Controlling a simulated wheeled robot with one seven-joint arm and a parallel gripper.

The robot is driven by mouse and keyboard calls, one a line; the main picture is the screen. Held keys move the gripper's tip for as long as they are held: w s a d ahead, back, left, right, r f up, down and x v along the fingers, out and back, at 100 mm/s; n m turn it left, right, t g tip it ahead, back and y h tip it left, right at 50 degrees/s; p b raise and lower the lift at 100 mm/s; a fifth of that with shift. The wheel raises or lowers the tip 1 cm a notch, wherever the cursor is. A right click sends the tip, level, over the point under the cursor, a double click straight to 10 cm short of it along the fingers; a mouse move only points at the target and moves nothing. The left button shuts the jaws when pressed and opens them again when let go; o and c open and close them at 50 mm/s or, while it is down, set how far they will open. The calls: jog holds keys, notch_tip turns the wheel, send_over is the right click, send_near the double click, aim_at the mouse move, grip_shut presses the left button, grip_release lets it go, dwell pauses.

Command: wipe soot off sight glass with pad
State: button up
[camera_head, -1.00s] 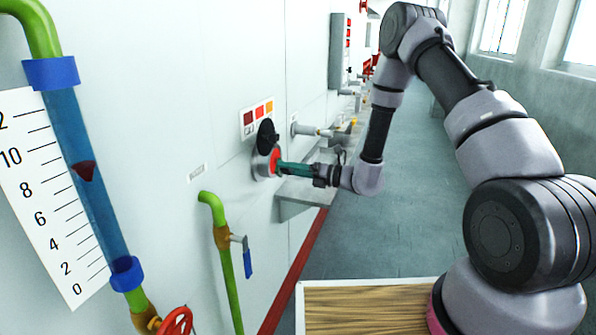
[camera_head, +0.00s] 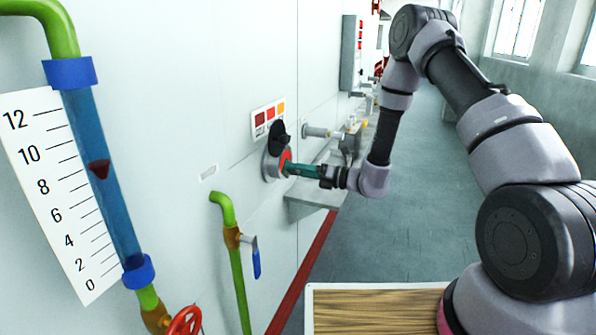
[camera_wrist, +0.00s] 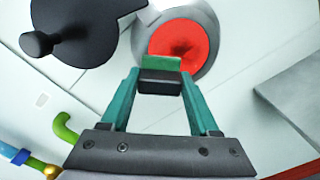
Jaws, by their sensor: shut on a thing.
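The sight glass (camera_wrist: 196,44) is a red disc in a grey round rim on the white wall, with a dark soot smudge near its middle in the wrist view. In the head view the sight glass (camera_head: 286,160) is seen edge-on. A black cover with a knob (camera_wrist: 75,32) is swung aside next to it. My gripper (camera_wrist: 160,85) has teal fingers and is shut on the pad (camera_wrist: 161,63), a dark block with a green face. The pad overlaps the lower part of the glass in the wrist view; I cannot tell whether it touches.
A colour chart (camera_head: 269,117) is on the wall above the glass. A grey shelf (camera_head: 314,202) juts out below. A green pipe with a blue-handled valve (camera_head: 238,245) and a level gauge (camera_head: 105,175) stand at left. The floor at right is open.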

jog(key=shift+x, duration=0.8)
jog(key=shift+w+d, duration=1.2)
jog(key=shift+w, duration=2.05)
jog(key=shift+s+a, duration=0.45)
jog(key=shift+s, duration=0.65)
jog(key=shift+s+a, duration=0.4)
jog(key=shift+s, duration=0.7)
jog(key=shift+s+a, duration=0.45)
jog(key=shift+s, duration=0.6)
jog(key=v, duration=0.6)
jog(key=shift+d, duration=0.15)
